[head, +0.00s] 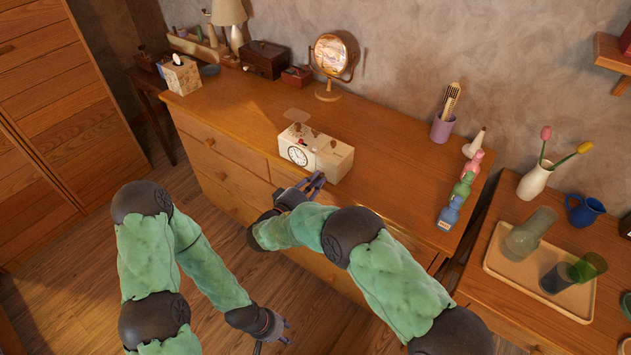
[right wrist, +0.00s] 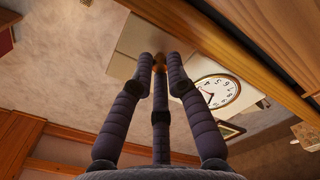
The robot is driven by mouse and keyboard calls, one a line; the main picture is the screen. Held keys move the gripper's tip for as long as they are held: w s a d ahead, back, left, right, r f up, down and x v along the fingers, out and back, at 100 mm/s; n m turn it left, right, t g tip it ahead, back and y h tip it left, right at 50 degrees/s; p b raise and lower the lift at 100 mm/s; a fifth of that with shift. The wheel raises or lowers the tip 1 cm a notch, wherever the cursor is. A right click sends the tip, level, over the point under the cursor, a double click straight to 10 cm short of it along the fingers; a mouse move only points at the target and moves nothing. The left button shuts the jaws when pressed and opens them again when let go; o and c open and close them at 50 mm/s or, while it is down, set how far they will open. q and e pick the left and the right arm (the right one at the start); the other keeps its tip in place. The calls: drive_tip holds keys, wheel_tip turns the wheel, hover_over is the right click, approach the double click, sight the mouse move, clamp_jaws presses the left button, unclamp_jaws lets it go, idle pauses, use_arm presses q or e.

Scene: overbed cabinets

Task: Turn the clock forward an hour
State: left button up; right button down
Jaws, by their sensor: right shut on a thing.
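The clock (head: 316,153) is a cream box with a round white dial, standing near the front edge of the wooden dresser. Its dial (right wrist: 218,92) is large in the right wrist view, with dark hands and a brown rim; I cannot read the time surely. My right gripper (head: 315,183) is at the clock's front, beside the dial. In the right wrist view its fingers (right wrist: 160,78) close around a small brownish knob (right wrist: 159,62) on the clock's front, mostly hidden by the fingertips. My left gripper (head: 273,328) hangs low over the floor, away from the dresser; its fingers are too small to judge.
On the dresser (head: 385,125) stand a round mirror (head: 331,57), a tissue box (head: 182,75), a purple cup (head: 442,127) and several coloured bottles (head: 464,184). A side table at right holds a tray (head: 510,268) with glasses. The dresser top right of the clock is clear.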

drive_tip(key=shift+f+m, duration=0.2)
drive_tip(key=shift+m, duration=0.4)
drive_tip(key=c, duration=1.5)
unclamp_jaws()
drive_tip(key=shift+s+r, duration=0.1)
drive_tip(key=v, duration=0.7)
drive_tip(key=shift+s+a, duration=0.1)
